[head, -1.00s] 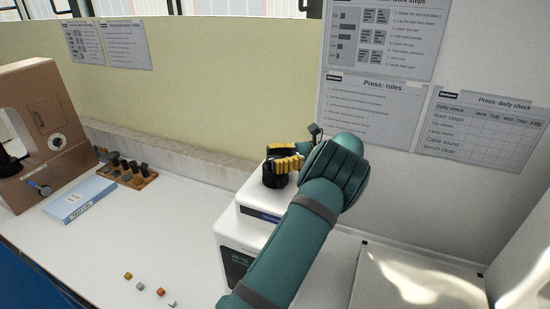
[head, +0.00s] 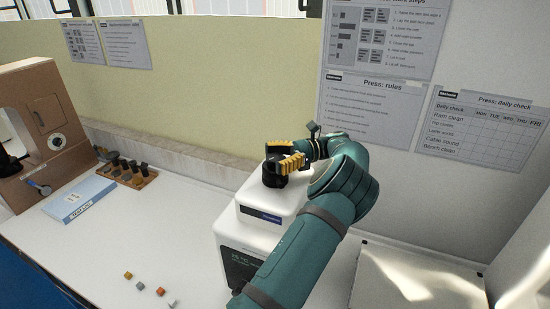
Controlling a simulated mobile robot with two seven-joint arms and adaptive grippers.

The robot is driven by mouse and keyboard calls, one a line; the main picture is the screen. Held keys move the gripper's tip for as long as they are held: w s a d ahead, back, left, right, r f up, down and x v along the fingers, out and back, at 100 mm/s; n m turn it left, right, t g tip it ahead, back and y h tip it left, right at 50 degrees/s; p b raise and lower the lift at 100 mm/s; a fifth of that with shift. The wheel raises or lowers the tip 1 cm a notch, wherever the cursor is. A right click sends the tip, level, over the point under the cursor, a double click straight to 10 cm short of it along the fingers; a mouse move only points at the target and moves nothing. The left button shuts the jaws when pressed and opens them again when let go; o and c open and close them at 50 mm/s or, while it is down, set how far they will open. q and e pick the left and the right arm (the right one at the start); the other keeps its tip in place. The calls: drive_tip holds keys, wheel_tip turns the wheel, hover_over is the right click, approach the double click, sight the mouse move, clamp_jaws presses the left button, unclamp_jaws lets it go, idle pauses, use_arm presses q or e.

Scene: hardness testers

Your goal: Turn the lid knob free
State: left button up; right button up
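The press (head: 243,228) is a white box-shaped machine with a dark display on its front, standing on the white bench. Its white lid (head: 262,206) carries a black lid knob (head: 271,180) on top. My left gripper (head: 281,166) has yellow-padded fingers at the knob, one on each side, and looks shut on it. The fingers hide part of the knob. The lid looks closed. My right gripper is not in view.
A brown tester (head: 62,128) stands at the far left. Near it are a blue-and-white box (head: 80,199) and a wooden rack (head: 127,177) of dark-topped pieces. Several small cubes (head: 140,286) lie at the front. A pale panel (head: 415,280) lies at right, with walls behind.

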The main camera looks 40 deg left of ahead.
sight(275, 157)
use_arm(q)
drive_tip(key=shift+o, duration=0.2)
wheel_tip(275, 157, up, 10)
drive_tip(key=shift+r, duration=0.1)
idle(0.5)
